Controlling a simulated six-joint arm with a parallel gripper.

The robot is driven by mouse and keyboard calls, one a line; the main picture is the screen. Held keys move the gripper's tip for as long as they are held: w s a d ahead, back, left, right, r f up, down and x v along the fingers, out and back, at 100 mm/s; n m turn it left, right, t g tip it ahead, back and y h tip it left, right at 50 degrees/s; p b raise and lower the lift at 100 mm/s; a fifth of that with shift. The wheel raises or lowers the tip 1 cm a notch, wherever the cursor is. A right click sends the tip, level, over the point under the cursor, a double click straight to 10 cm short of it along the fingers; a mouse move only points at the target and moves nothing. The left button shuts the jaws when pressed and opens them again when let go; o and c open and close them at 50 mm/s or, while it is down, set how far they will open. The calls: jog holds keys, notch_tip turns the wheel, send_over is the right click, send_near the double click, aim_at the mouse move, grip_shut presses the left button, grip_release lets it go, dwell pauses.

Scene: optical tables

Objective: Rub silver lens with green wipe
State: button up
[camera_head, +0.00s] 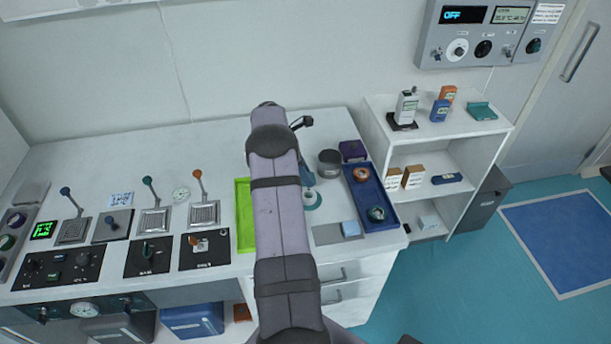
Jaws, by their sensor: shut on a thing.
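A grey-silver cylinder (330,163), which may be the silver lens, stands on the white bench right of my arm. A small pale ring-shaped piece on a teal round base (312,199) sits close beside my arm, partly covered by it. I cannot make out a green wipe. A light-blue folded piece (350,228) lies on a grey mat (326,235) at the bench's front right.
A blue tray (386,193) holds an orange ring and a teal ring. A purple box (352,151) stands behind it. A bright green tray (245,228) shows left of my arm. Levers and control panels fill the left bench. A white shelf (459,133) stands right.

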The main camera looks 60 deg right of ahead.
jog(key=shift+r+p, duration=1.2)
jog(key=shift+r, duration=0.7)
